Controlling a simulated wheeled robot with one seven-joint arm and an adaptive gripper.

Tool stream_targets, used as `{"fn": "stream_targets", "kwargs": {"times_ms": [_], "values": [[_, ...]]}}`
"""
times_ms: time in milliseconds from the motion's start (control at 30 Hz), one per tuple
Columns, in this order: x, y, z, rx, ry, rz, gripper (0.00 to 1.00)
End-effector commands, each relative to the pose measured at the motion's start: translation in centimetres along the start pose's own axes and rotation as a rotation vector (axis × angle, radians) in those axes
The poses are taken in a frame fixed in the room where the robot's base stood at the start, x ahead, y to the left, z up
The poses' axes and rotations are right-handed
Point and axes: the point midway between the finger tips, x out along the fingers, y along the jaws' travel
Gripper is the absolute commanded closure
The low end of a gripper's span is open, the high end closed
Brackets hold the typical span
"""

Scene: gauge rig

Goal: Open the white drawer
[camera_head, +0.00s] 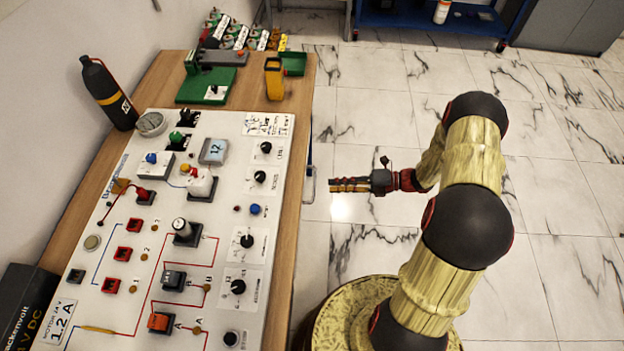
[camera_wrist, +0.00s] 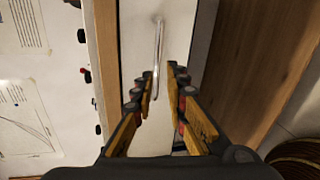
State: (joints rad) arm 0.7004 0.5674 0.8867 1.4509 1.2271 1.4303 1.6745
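The white drawer front (camera_wrist: 138,40) fills the middle of the wrist view and has a slim metal bar handle (camera_wrist: 157,55). In the head view, the handle (camera_head: 309,186) shows just beyond the right edge of the table, and the drawer body is hidden under the tabletop. No drawer interior shows. My gripper (camera_head: 333,185) points left at the handle. In the wrist view, my gripper (camera_wrist: 159,72) is open, with one finger on each side of the handle's lower part. I see no clear contact with the bar.
The wooden table (camera_head: 289,215) carries a white control panel (camera_head: 225,255) with knobs and sockets. A black bottle (camera_head: 109,95) and a green-based device (camera_head: 207,85) stand farther back. The marble floor (camera_head: 375,120) right of the table is clear around my arm.

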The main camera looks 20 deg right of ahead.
Motion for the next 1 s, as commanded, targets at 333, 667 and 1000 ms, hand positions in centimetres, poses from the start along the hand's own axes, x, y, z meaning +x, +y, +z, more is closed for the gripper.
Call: {"fn": "stream_targets", "kwargs": {"times_ms": [333,667,1000], "values": [[1.5,0.3,-0.1,0.125,0.005,0.012,0.86],[6.4,0.3,-0.2,0.122,0.006,0.011,0.86],[7.9,0.4,-0.1,0.122,0.003,0.011,0.86]]}}
